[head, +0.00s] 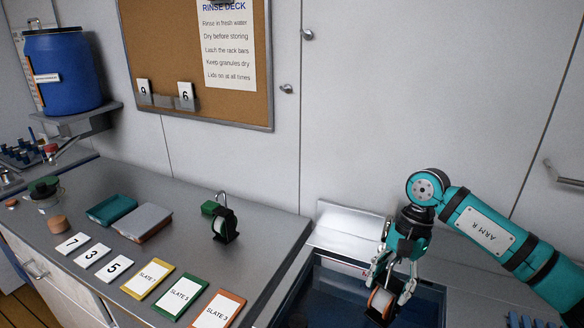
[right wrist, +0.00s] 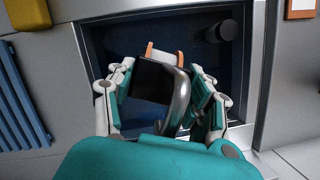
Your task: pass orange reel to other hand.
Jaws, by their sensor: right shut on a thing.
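The orange reel (head: 381,300) hangs in my right gripper (head: 392,277) at the lower right of the head view, in front of the dark blue sink. It has orange edges, a white winding and a dark frame. The gripper's fingers are closed around its upper part. In the right wrist view the reel (right wrist: 163,60) shows between the fingers of the same gripper (right wrist: 163,95), with a curved grey metal handle beside it. The fingers hide part of the reel. My left gripper is in neither view.
A similar green reel (head: 222,226) stands on the grey counter (head: 178,227). Number cards and coloured slates (head: 186,297) lie along its front. The sink basin (head: 328,291) lies below the held reel. A blue barrel (head: 62,70) stands on a shelf.

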